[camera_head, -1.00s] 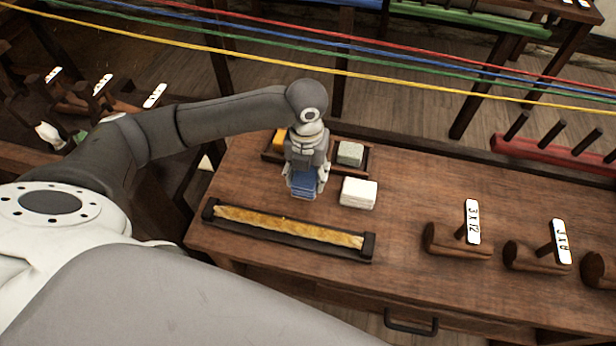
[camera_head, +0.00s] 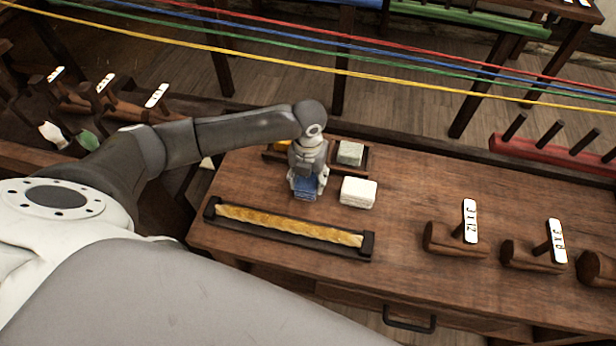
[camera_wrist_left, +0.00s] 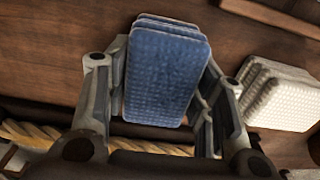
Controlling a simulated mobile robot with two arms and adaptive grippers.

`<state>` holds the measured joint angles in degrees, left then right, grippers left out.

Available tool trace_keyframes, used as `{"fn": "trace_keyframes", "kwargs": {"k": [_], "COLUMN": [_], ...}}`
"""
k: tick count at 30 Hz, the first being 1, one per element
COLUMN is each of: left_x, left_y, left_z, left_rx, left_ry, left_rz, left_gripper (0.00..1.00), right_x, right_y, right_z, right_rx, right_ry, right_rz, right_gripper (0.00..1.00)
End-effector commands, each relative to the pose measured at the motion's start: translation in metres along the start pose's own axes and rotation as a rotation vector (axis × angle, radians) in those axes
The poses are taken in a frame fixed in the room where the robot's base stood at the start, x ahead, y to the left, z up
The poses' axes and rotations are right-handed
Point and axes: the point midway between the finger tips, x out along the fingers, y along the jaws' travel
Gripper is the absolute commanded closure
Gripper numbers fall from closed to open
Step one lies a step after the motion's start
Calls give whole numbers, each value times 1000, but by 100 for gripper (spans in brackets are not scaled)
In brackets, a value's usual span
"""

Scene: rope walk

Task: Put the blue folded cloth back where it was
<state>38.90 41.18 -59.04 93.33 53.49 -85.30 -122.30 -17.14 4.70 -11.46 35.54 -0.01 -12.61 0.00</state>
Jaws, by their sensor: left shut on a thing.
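The blue folded cloth (camera_head: 305,188) is between the fingers of my left gripper (camera_head: 308,185), in front of a shallow wooden tray on the bench. In the left wrist view the blue cloth (camera_wrist_left: 167,75) sits between the two fingers of my left gripper (camera_wrist_left: 165,100), which is shut on it. I cannot tell whether the cloth touches the bench top. My arm and gripper hide the tray's middle. My right gripper is not in view.
A white folded cloth (camera_head: 358,192) lies just right of the gripper; it also shows in the left wrist view (camera_wrist_left: 280,95). A rope piece lies in a dark holder (camera_head: 365,250) in front. Wooden tools with labels (camera_head: 455,238) stand at right. Coloured ropes stretch across behind the bench.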

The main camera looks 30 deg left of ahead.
Motion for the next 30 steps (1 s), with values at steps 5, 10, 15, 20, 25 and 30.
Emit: {"fn": "trace_keyframes", "kwargs": {"k": [5, 10, 15, 20, 25, 30], "left_x": [2, 2, 2, -5, -33, -71], "left_y": [0, 0, 0, 0, 0, 0], "left_z": [0, 0, 0, 1, 1, 2], "left_rx": [0, 0, 0, -1, 2, 1], "left_ry": [0, 0, 0, -2, -5, -4], "left_rz": [1, 0, 0, 0, -2, -2], "left_gripper": [39, 29, 29, 29, 29, 29], "right_x": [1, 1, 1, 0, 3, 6], "right_y": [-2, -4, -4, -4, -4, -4], "right_z": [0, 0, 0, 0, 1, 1], "right_rx": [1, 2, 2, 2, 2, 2], "right_ry": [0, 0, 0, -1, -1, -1], "right_rz": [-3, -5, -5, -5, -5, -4], "right_gripper": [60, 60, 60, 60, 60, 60]}}
